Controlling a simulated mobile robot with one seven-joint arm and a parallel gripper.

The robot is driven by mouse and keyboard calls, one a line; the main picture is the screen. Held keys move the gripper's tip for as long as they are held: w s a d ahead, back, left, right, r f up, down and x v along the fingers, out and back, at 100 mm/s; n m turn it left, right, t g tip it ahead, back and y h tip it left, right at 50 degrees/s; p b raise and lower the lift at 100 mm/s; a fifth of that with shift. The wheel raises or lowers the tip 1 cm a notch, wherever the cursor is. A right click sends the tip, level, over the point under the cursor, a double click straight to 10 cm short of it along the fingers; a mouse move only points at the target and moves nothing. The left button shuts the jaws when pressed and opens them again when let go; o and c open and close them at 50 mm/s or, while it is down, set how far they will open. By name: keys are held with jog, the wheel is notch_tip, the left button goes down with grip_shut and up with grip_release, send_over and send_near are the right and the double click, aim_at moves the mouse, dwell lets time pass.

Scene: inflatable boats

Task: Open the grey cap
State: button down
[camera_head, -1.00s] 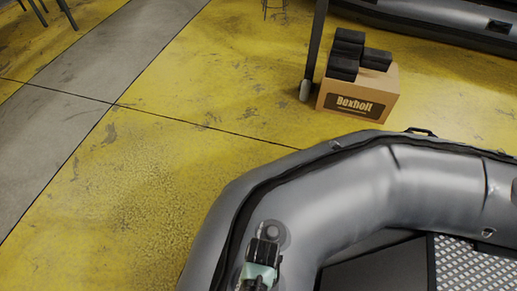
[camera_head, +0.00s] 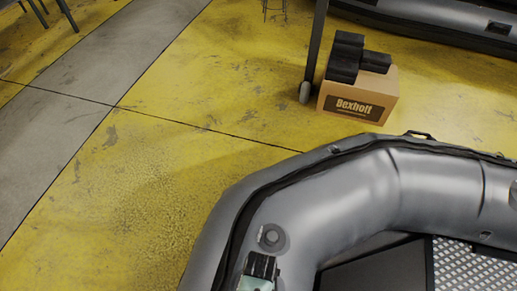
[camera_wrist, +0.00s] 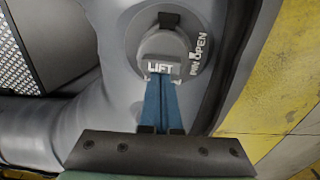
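The grey cap (camera_head: 271,237) is a round valve cap set in a recess on the near tube of the grey inflatable boat (camera_head: 360,190). In the wrist view the cap (camera_wrist: 160,46) shows a raised tab marked LIFT, with "OPEN" lettering on the collar at its right. The cap looks seated. My gripper (camera_head: 263,262) is just below the cap in the head view. In the wrist view the blue fingers of my gripper (camera_wrist: 161,82) lie side by side with only a thin line between them. Their tips are at the lower edge of the LIFT tab; contact cannot be told.
A cardboard box (camera_head: 350,107) with black blocks (camera_head: 346,56) on it stands on the yellow floor (camera_head: 150,180) behind the boat, beside a dark post (camera_head: 315,50). Another boat (camera_head: 440,22) lies at the back right.

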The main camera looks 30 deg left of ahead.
jog(key=shift+s+d+f+g, duration=0.15)
jog(key=shift+s, duration=0.35)
jog(key=shift+s+d+f+g, duration=0.15)
jog(key=shift+s, duration=0.3)
jog(key=shift+s+d+r+p, duration=0.1)
jog(key=shift+s+r+p, duration=0.2)
jog(key=shift+p, duration=0.45)
jog(key=shift+s+r, duration=0.1)
jog(key=shift+r, duration=0.05)
jog(key=shift+s+d+r+p, duration=0.2)
jog(key=shift+s+r+p, duration=0.15)
jog(key=shift+s+p, duration=0.35)
jog(key=shift+w, duration=0.2)
jog(key=w+a+r+p, duration=0.1)
jog(key=w+r+p, duration=0.1)
jog(key=w+r, duration=0.3)
jog(key=shift+w+p, duration=0.4)
jog(key=shift+w, duration=0.4)
jog(key=shift+a+r, duration=0.15)
